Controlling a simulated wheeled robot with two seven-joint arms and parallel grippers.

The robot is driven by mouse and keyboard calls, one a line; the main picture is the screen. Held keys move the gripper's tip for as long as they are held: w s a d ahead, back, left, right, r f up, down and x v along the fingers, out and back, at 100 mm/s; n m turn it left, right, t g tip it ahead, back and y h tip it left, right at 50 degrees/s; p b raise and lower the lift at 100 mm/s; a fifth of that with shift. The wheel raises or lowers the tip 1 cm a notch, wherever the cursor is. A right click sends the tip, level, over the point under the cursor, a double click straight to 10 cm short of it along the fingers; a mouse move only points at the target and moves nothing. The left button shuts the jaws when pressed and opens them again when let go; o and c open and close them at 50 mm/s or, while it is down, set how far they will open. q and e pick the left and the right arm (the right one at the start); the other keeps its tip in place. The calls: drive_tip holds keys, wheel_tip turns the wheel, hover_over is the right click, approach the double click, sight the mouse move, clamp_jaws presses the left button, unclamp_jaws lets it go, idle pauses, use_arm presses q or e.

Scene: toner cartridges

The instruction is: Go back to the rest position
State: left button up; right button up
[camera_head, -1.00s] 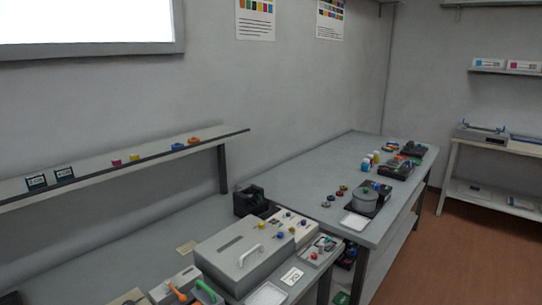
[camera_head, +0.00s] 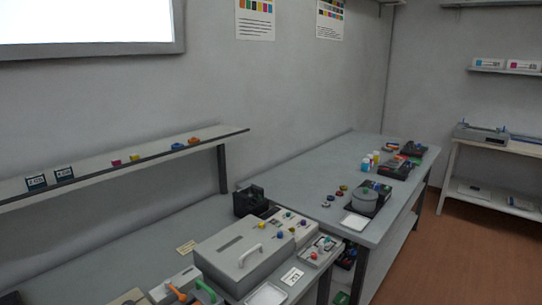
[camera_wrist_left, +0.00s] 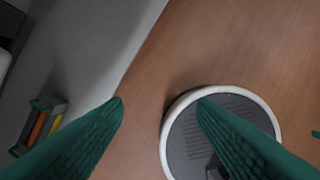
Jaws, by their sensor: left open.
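My left gripper (camera_wrist_left: 162,103) shows in the left wrist view as two dark green ribbed fingers. They are spread wide apart with nothing between them, above the brown floor (camera_wrist_left: 185,60). No gripper shows in the head view.
A shelf (camera_head: 100,175) runs along the wall. In the left wrist view, a grey surface edge (camera_wrist_left: 110,65) lies left of the fingers.

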use_arm(q)
drive_tip(key=s+a+f+g, duration=0.1)
drive_tip(key=s+a+f, duration=0.2)
drive_tip(key=s+f, duration=1.5)
wheel_tip(320, 180, down, 4)
drive_tip(key=shift+s+r+g, duration=0.2)
drive_tip(key=shift+g, duration=0.1)
drive_tip(key=shift+a, duration=0.1)
